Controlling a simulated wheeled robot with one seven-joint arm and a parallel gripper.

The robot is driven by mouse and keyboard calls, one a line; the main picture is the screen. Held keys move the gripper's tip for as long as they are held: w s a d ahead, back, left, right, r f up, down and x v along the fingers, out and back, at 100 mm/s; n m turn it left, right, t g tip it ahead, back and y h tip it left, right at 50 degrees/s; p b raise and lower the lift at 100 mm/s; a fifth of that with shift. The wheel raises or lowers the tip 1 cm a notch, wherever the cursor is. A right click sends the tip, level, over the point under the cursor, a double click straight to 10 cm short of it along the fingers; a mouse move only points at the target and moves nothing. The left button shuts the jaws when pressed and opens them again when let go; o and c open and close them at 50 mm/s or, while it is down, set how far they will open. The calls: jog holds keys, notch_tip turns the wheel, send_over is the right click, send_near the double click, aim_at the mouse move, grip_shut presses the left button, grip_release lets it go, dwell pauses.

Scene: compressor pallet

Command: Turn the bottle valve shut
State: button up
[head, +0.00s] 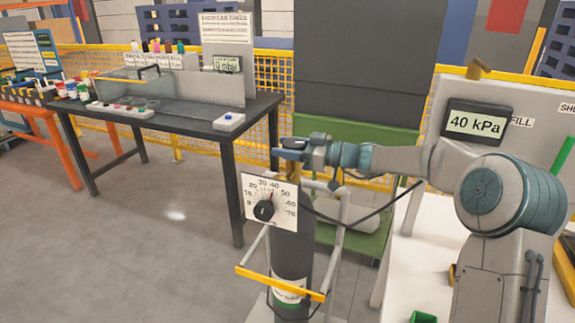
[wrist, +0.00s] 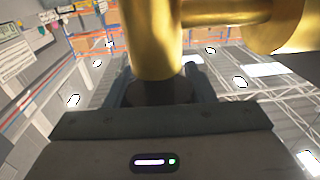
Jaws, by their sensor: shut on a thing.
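The gas bottle (head: 291,255) is a dark grey upright cylinder in a frame with a yellow bar. Its brass valve (wrist: 152,40) fills the top of the wrist view, with a side branch to the right. My gripper (head: 287,149) is at the top of the bottle in the head view. In the wrist view its fingers stand either side of a dark round part at the end of the brass body, shut on the valve. Finger contact is partly hidden. A dial plate (head: 262,190) in front of the bottle has a black knob, its pointer near 40.
A display (head: 476,124) on the right panel reads 40 kPa. A dark workbench (head: 190,116) stands at left with trays and a white box. A green cabinet (head: 345,134) and yellow mesh fence are behind. A black hose runs beside the bottle. Floor at left is clear.

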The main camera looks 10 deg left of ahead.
jog(key=shift+w+f+m+t+h+b, duration=0.15)
jog(key=shift+m+t+b, duration=0.45)
jog(key=shift+b, duration=1.25)
jog(key=shift+s+f+m+t+h+b, duration=0.1)
jog(key=shift+m+t+b, duration=0.25)
jog(key=shift+t+b, duration=1.05)
jog(key=shift+w+f+m+t+h+b, duration=0.15)
jog(key=shift+m+b, duration=0.3)
jog(key=shift+b, duration=1.9)
jog(key=m+t+h+b, duration=0.1)
jog(key=m+t+b, duration=0.1)
jog(key=b, duration=0.5)
jog(key=shift+r+t+h, duration=0.1)
jog(key=shift+t+h, duration=0.2)
jog(key=shift+t, duration=0.45)
jog(key=m+t+h+b, duration=0.1)
jog(key=b, duration=0.1)
jog(key=m+t+b, duration=0.1)
jog(key=b, duration=0.1)
jog(key=shift+w+d+r+t+h, duration=0.1)
jog(key=shift+w+d+t+h, duration=0.1)
jog(key=shift+t+h, duration=0.15)
jog(key=shift+w+r+m+t+h+b, duration=0.15)
jog(key=shift+r+m+t+h+b, duration=0.05)
jog(key=shift+m+t+h+b, duration=0.9)
jog(key=shift+d+m+t+h, duration=0.15)
jog(key=shift+m+t+h, duration=0.1)
jog(key=shift+m+h, duration=0.2)
jog(key=o, duration=1)
jog(key=shift+r, duration=0.15)
